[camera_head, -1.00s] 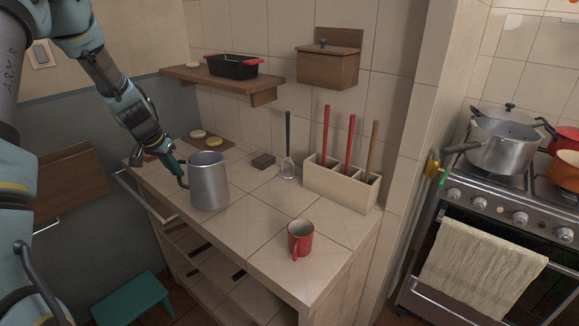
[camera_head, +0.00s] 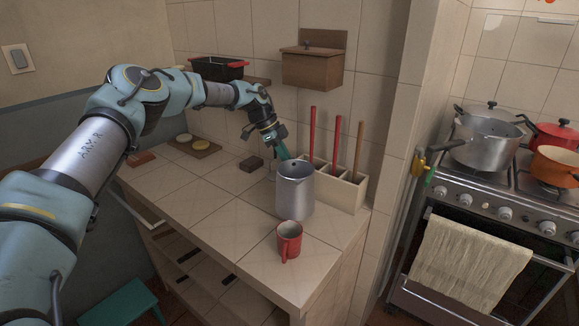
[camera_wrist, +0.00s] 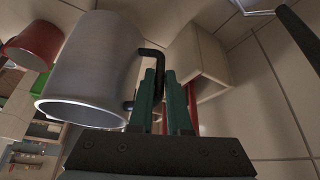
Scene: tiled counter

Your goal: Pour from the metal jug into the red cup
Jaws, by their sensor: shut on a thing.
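The metal jug (camera_head: 296,195) is grey and upright, just behind the red cup in the head view. It also shows large in the wrist view (camera_wrist: 92,60), with its handle between my fingers. My gripper (camera_head: 280,150) is shut on the jug's handle; its green fingers show in the wrist view (camera_wrist: 165,98). The red cup (camera_head: 289,241) stands upright on the counter near the front edge, its handle toward the front. It also shows at the upper left of the wrist view (camera_wrist: 36,42). I cannot tell whether the jug's base touches the counter.
A cream utensil holder (camera_head: 348,193) with red and wooden handles stands right behind the jug. A dark brown block (camera_head: 252,163) and a board (camera_head: 195,147) with round items lie farther back. The counter (camera_head: 215,215) left of the jug is clear.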

